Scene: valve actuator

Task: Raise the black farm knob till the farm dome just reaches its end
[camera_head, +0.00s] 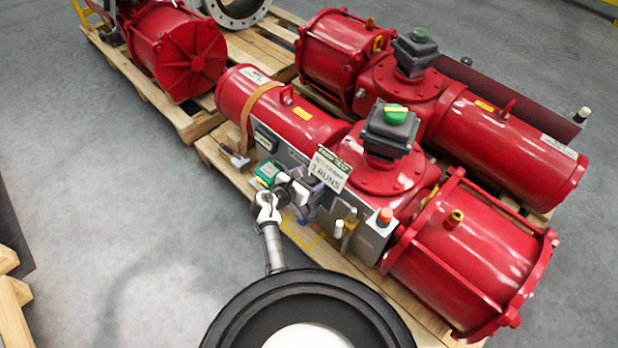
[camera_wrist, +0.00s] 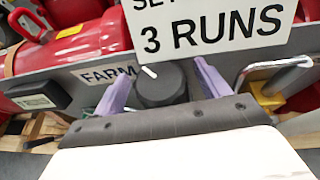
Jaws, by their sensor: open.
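The black farm knob (camera_wrist: 160,86) is in the wrist view, on a grey panel beside a label reading FARM (camera_wrist: 108,75). A white pointer line on it leans to the upper left. My gripper (camera_wrist: 161,68) is open, with one lavender finger on each side of the knob. I cannot tell whether the fingers touch it. In the head view my gripper (camera_head: 318,196) is at the panel, and the knob is hidden there. A green dome (camera_head: 396,113) sits on a grey box on the near actuator. No readable label shows which dome is the farm dome.
A white sign (camera_head: 328,170) reading 3 RUNS hangs just above the knob. An orange-red button (camera_head: 385,215) and a yellow-based lever (camera_wrist: 268,92) are to the right. A green-faced device (camera_head: 266,172) is to the left. Red actuators stand on pallets; grey floor (camera_head: 110,190) is open at left.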

